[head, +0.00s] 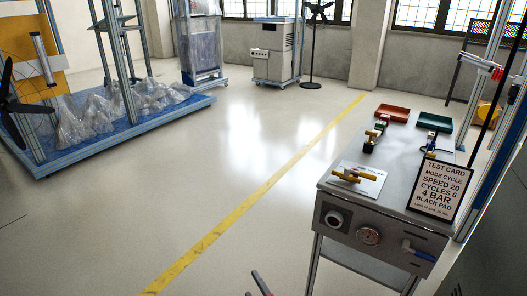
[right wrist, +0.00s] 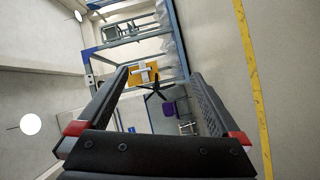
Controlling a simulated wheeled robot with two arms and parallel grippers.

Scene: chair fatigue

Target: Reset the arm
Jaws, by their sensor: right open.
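My right gripper (head: 259,284) shows at the bottom edge of the head view, its two thin fingers apart and empty. In the right wrist view its fingers (right wrist: 158,74) stand wide apart with nothing between them. My left gripper is out of view. A grey control bench (head: 395,200) stands at the right, away from the gripper. Its front has a round black knob (head: 334,219), a round dial (head: 368,236) and a blue-handled lever (head: 416,251). A yellow-handled part (head: 353,175) lies on a white plate on top. I cannot tell which part is the arm.
A test card (head: 440,188) stands on the bench's right side. Red (head: 393,113) and green (head: 435,122) trays sit at its back. A blue-based rig (head: 130,125) with plastic sheeting stands at left. Open floor with a yellow line (head: 250,199) lies between.

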